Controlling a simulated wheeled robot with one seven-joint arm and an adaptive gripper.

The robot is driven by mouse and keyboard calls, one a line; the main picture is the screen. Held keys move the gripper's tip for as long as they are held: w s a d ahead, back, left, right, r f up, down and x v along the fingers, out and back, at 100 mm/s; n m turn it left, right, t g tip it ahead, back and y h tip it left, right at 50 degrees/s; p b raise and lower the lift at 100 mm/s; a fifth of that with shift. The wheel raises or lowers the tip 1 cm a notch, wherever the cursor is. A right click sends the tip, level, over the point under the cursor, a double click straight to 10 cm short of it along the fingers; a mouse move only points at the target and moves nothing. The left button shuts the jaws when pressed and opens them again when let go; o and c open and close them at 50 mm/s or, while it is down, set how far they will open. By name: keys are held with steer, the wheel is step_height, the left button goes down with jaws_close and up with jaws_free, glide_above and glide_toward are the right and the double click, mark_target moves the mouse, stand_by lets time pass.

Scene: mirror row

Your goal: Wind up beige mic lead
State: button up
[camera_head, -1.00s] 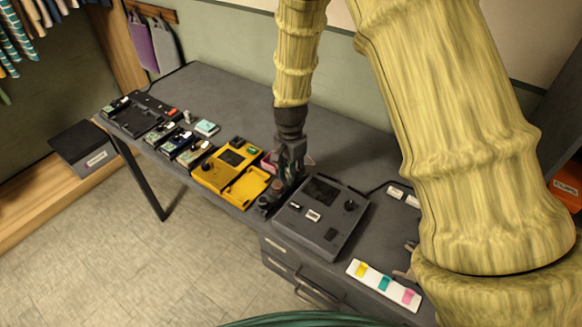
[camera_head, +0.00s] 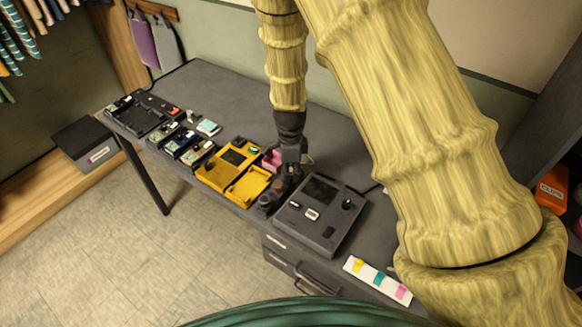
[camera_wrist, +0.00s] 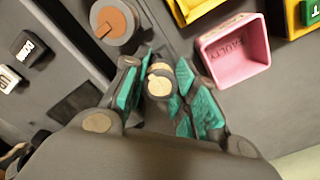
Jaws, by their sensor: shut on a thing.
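My gripper (camera_head: 289,172) is low over the front half of the grey table (camera_head: 345,145), between a yellow case and a dark device. In the wrist view its teal-padded fingers (camera_wrist: 160,84) are shut on a small grey peg with a tan round end (camera_wrist: 159,79). A round grey drum with a brown slotted top (camera_wrist: 115,20) stands close by, apart from the fingers. I cannot make out a beige lead in either view; the fingers and arm hide part of this spot.
A pink tray marked FAULTY (camera_wrist: 233,52) and the open yellow case (camera_head: 228,172) lie close to the gripper's one side, the dark device with a screen (camera_head: 318,212) to the other. A colour-tabbed strip (camera_head: 377,280) lies at the front right. The table's back is clear.

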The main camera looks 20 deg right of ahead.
steer(key=shift+m, duration=0.3)
steer(key=o, duration=1.2)
steer(key=n+p, duration=0.1)
steer(key=n, duration=0.3)
steer(key=shift+r, duration=0.1)
steer(key=n+p, duration=0.1)
steer(key=n, duration=0.4)
steer(key=n+p, duration=0.1)
steer(key=n, duration=0.4)
steer(key=shift+s, duration=0.1)
steer(key=n+p, duration=0.1)
steer(key=n, duration=0.3)
steer(key=c, duration=1)
